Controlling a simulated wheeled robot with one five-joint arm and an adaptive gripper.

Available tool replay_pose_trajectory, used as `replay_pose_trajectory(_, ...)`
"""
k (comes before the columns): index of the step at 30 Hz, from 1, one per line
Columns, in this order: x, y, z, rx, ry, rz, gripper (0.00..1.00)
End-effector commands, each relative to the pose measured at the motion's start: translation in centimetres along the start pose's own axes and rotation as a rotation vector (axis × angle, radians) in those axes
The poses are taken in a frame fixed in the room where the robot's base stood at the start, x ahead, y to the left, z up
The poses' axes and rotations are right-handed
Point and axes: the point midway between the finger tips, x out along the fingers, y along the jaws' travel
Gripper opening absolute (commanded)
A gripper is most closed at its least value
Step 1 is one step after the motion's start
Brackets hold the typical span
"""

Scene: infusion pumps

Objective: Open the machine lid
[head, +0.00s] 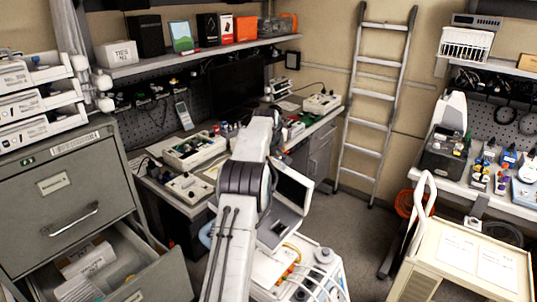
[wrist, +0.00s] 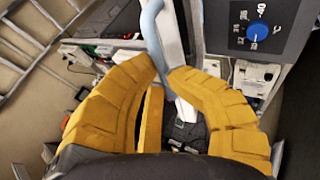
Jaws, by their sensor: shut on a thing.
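In the head view, a white machine (head: 325,268) stands at the lower middle, partly behind my arm. A white-framed panel (head: 293,187), seemingly its lid, stands tilted up above the grey body. A light-blue curved bar (head: 205,236) shows just left of my arm. In the wrist view, the yellow fingers of my gripper (wrist: 165,72) close around the lower end of a light-blue handle (wrist: 151,25). A grey panel (wrist: 285,15) with a blue knob is at upper right. My gripper is hidden behind my arm in the head view.
A cluttered workbench (head: 150,183) lies behind. A filing cabinet (head: 70,200) with an open lower drawer is at left. A ladder (head: 372,105) leans on the back wall. A cream cart (head: 465,262) stands at right, with free floor (head: 365,235) between it and the machine.

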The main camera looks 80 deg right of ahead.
Motion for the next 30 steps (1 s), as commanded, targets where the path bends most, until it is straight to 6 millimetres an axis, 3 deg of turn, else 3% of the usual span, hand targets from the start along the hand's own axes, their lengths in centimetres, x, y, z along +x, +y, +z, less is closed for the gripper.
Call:
replay_pose_trajectory(3,0.96,-0.30,0.51,0.006,-0.014,-0.018,0.00)
replay_pose_trajectory(23,1.31,-0.09,0.57,0.008,-0.018,-0.022,0.00)
replay_pose_trajectory(24,1.31,-0.09,0.57,0.007,-0.018,-0.023,0.17)
replay_pose_trajectory(28,1.18,0.05,0.46,0.006,-0.016,-0.019,0.28)
replay_pose_trajectory(30,1.08,0.15,0.37,0.005,-0.014,-0.016,0.29)
